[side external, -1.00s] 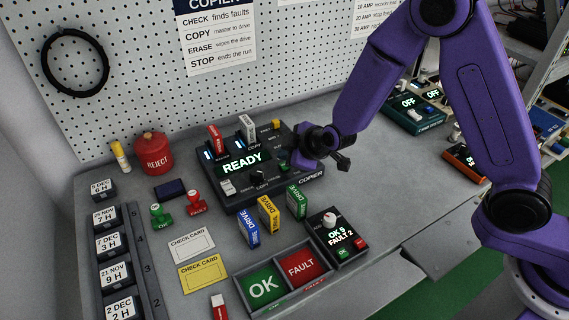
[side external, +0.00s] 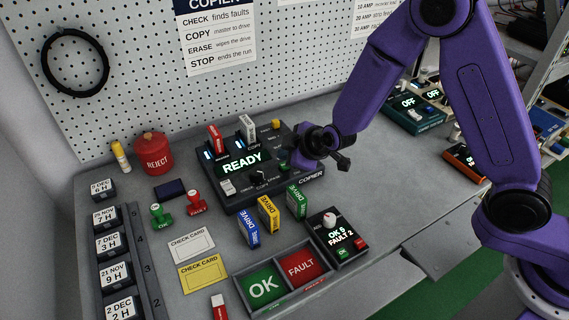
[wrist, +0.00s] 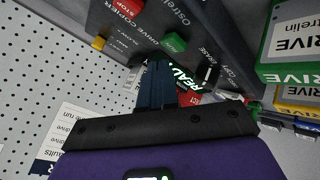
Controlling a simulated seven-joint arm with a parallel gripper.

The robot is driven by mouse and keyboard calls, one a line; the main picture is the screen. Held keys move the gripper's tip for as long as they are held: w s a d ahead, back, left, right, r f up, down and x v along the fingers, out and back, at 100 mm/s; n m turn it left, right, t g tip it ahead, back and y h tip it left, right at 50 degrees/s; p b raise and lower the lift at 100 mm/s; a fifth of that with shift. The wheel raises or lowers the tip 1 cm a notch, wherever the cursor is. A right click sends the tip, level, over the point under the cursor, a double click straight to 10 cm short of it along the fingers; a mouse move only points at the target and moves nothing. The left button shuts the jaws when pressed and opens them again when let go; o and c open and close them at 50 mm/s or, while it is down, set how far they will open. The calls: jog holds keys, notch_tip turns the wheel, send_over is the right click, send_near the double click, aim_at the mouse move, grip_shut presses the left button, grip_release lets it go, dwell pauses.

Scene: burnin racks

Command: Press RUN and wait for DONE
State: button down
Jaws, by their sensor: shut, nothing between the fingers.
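The copier (side external: 310,185) is a dark box on the bench, with its lit display (side external: 242,162) reading READY. Two drives, one red-and-white (side external: 215,139) and one white (side external: 247,129), stand in its top slots. In the wrist view a green button (wrist: 174,43) and a red STOP button (wrist: 130,7) show on the copier's panel; the green button's lettering is too small to read. My gripper (wrist: 157,66) is shut and empty, its fingertips close to the green button. I cannot tell whether they touch. In the side view my gripper covers the copier's right end.
Blue, yellow and green drives (side external: 269,214) stand in front of the copier. The OK and FAULT trays (side external: 262,286) and a small counter box (side external: 335,235) are nearer the front edge. A red REJECT can (side external: 152,153) stands behind left.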

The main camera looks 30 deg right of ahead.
jog(key=shift+f, duration=0.1)
dwell(0.3)
jog(key=shift+f, duration=0.35)
jog(key=shift+f, duration=0.45)
dwell(1.0)
jog(key=shift+r, duration=0.9)
jog(key=shift+r, duration=2.5)
